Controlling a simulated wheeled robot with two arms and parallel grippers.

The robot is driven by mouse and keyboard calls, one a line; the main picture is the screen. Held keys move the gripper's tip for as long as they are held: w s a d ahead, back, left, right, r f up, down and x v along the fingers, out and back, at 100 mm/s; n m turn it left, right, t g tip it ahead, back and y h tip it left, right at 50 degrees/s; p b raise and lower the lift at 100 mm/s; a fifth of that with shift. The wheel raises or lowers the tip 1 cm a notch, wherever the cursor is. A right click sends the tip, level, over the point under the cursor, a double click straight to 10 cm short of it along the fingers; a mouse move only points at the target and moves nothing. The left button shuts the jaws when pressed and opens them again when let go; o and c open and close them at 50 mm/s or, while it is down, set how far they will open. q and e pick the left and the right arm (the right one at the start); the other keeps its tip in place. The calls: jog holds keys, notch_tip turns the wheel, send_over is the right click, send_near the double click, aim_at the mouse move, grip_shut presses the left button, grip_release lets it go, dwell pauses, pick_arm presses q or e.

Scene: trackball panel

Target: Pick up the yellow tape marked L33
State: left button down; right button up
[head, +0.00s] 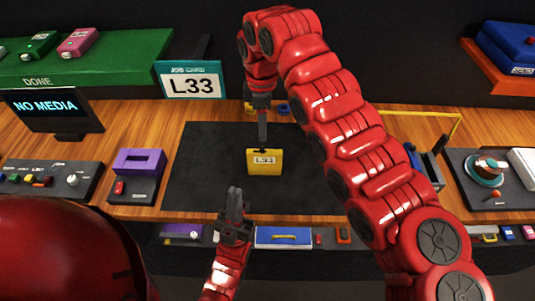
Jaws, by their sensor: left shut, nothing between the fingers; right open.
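The yellow tape (264,168) has a white label reading L33. It stands upright on the dark mat (200,165) in the middle of the desk. My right gripper (263,145) points down just above and behind the tape's top edge, open. I cannot tell whether its fingers touch the tape. My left gripper (236,190) is shut and empty, at the mat's front edge, left of the tape and nearer to me. A sign (192,85) at the back also reads L33.
A purple device (139,162) stands left of the mat, and a trackball panel (487,175) at right. A monitor (52,108) reads NO MEDIA. A green shelf (110,62) marked DONE is at back left. My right arm hides part of the desk. The left half of the mat is clear.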

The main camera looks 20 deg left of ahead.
aim_at(266, 163)
jog(key=f+p, duration=0.2)
jog(key=f, duration=0.3)
jog(key=f+p, duration=0.2)
jog(key=f, duration=0.3)
jog(key=shift+s+f, duration=0.2)
jog(key=shift+f, duration=0.4)
jog(key=shift+w+f+p, duration=0.1)
jog(key=shift+f+p, duration=0.1)
jog(key=shift+p, duration=0.1)
jog(key=f+p, duration=0.2)
jog(key=f, duration=0.2)
jog(key=shift+d+f+p, duration=0.15)
jog(key=shift+d+p, duration=0.2)
jog(key=shift+p, duration=0.05)
jog(key=shift+w+f, duration=0.1)
jog(key=shift+f, duration=0.2)
grip_shut()
